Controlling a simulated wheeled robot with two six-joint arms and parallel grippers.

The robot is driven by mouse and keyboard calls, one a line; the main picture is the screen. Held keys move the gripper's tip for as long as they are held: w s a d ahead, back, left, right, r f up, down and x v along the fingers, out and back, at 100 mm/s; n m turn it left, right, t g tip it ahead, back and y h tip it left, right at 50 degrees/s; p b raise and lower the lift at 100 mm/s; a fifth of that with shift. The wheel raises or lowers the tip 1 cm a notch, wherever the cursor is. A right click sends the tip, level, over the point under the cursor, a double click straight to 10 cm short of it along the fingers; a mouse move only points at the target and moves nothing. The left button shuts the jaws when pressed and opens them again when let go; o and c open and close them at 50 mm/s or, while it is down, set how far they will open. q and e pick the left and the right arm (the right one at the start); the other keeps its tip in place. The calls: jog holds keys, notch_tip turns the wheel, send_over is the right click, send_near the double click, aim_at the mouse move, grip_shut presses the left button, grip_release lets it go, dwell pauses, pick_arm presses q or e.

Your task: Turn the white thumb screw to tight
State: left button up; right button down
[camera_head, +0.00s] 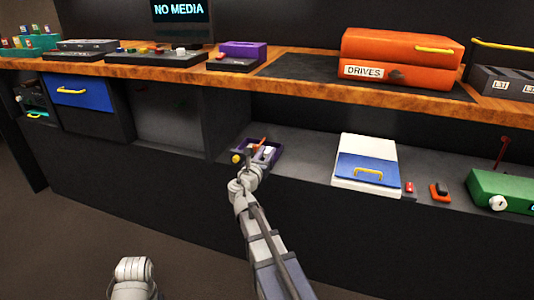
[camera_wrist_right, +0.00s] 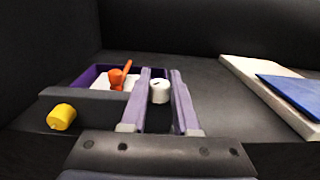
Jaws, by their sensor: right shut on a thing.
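The white thumb screw (camera_wrist_right: 159,91) is a short white cylinder with a dark mark on its top. It sits on the right side of a purple-walled panel (camera_wrist_right: 92,74) on the lower shelf. My right gripper (camera_wrist_right: 161,76) has its two purple fingers on either side of the screw and is shut on it. In the head view the right gripper (camera_head: 262,164) reaches the panel from the front and partly hides it; the screw (camera_head: 268,151) shows as a small white spot. My left gripper is not in view.
An orange-red lever (camera_wrist_right: 118,77) stands left of the screw, and a yellow knob (camera_wrist_right: 61,117) sticks out of the panel's front. A white box with a blue front (camera_head: 366,167) lies to the right. The wooden counter (camera_head: 300,78) overhangs the shelf. Shelf space between panel and box is clear.

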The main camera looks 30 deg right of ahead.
jog(key=shift+m+g+h, duration=0.4)
jog(key=shift+g, duration=0.1)
jog(key=c, duration=0.7)
grip_release()
jog(key=shift+o, duration=0.2)
jog(key=v, duration=0.7)
jog(key=shift+s+a, duration=0.2)
jog(key=shift+a, duration=0.15)
